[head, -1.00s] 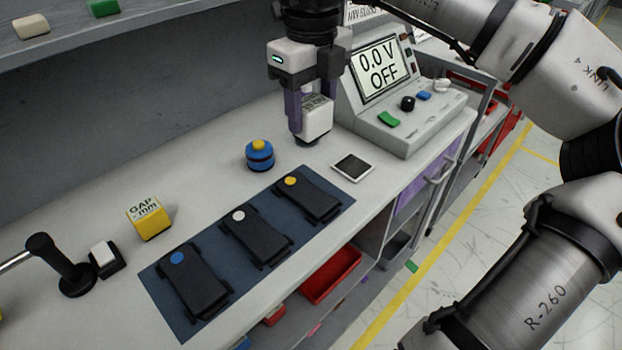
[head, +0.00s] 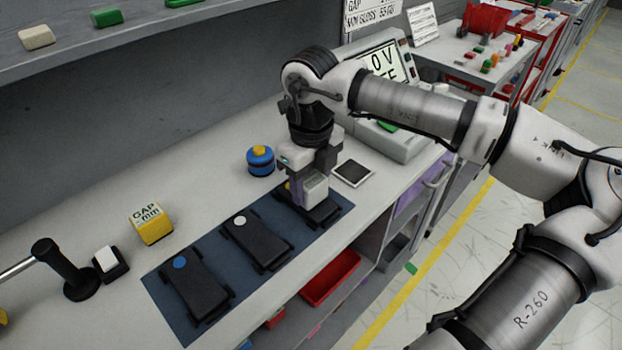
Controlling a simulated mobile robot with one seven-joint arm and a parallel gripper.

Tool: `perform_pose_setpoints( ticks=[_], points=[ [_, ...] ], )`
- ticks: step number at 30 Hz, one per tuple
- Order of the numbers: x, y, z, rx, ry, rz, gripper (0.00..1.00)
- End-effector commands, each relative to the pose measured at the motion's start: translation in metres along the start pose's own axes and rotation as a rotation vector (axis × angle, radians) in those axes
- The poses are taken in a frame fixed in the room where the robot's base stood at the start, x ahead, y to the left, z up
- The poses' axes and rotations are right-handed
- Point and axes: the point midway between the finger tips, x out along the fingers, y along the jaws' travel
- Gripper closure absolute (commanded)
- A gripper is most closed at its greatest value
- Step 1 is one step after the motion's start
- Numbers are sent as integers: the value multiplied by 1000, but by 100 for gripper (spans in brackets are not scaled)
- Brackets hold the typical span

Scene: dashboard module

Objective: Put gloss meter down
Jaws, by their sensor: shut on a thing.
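The gloss meter is upright, over the black dashboard module (head: 326,214) with the yellow dot at the right end of the blue mat. Its lower end is at or just above the module's top; I cannot tell whether they touch. My gripper partly hides this module and its yellow dot.
Two more black modules, with a white dot (head: 260,243) and a blue dot (head: 194,284), lie on the blue mat (head: 172,314). A dark square tile in a white frame (head: 352,173), a blue and yellow cylinder (head: 260,161) and a yellow gap gauge (head: 151,223) stand nearby.

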Motion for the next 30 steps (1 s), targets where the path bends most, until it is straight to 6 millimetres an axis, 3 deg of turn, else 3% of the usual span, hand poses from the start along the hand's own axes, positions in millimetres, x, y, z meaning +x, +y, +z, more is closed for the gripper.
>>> perform_pose_setpoints(
  ticks=[7, 8, 13, 25, 30],
  points=[
    [4, 0, 0, 0, 0, 0, 80],
    [4, 0, 0, 0, 0, 0, 48],
    [2, 0, 0, 0, 0, 0, 28],
    [-5, 0, 0, 1, -1, -1, 28],
    [-36, -1, 0, 3, -2, -3, 28]
  ],
)
